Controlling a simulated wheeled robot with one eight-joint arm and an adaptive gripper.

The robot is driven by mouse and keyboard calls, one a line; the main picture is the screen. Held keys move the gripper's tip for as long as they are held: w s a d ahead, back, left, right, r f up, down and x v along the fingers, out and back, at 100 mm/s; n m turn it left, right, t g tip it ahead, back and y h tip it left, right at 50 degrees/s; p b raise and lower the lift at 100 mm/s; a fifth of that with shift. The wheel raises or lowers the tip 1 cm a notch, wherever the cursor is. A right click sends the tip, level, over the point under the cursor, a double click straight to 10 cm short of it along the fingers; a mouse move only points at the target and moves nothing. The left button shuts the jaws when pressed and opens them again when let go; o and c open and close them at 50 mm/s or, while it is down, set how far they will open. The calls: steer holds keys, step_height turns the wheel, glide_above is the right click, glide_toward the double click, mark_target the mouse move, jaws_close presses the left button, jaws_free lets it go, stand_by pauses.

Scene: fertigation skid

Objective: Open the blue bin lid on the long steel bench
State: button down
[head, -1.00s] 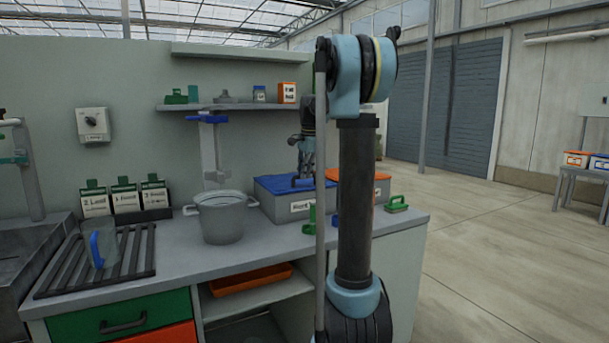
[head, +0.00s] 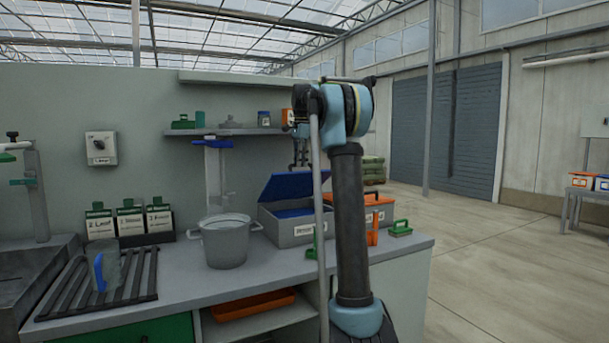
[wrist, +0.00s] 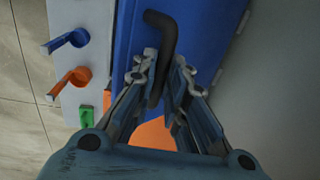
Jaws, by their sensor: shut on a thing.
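The blue bin lid (head: 290,186) is tilted up at its front edge over a grey bin (head: 289,233) on the long steel bench (head: 200,277). My gripper (head: 301,160) is at the lid's raised edge, partly hidden by my own arm. In the wrist view, the blue lid (wrist: 115,30) lies close beyond my gripper (wrist: 158,78), whose fingers are shut on a dark bent handle (wrist: 163,35) at the lid.
An orange-lidded bin (head: 352,199) stands just right of the blue one. A grey pot (head: 225,241) stands to the left. A green-handled block (head: 400,228) sits near the bench's right end. A shelf (head: 225,132) runs along the wall above.

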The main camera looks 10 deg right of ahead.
steer(key=shift+w+a+r, duration=0.3)
steer(key=shift+w+r, duration=0.15)
steer(key=shift+w, duration=0.3)
steer(key=shift+w+a+r, duration=0.25)
steer(key=shift+w+r, duration=0.15)
steer(key=shift+w, duration=0.35)
steer(key=shift+w+a+r, duration=0.3)
steer(key=shift+w+r, duration=0.15)
steer(key=shift+w, duration=0.3)
steer(key=c, duration=1.7)
jaws_free()
steer(key=shift+w+f, duration=0.15)
steer(key=shift+f, duration=0.05)
steer(key=shift+o, duration=0.5)
steer(key=shift+w+f, duration=0.6)
steer(key=shift+w, duration=0.15)
step_height(320, 180, up, 13)
steer(key=s, duration=0.1)
steer(key=shift+s+d, duration=0.2)
steer(key=shift+s, duration=0.15)
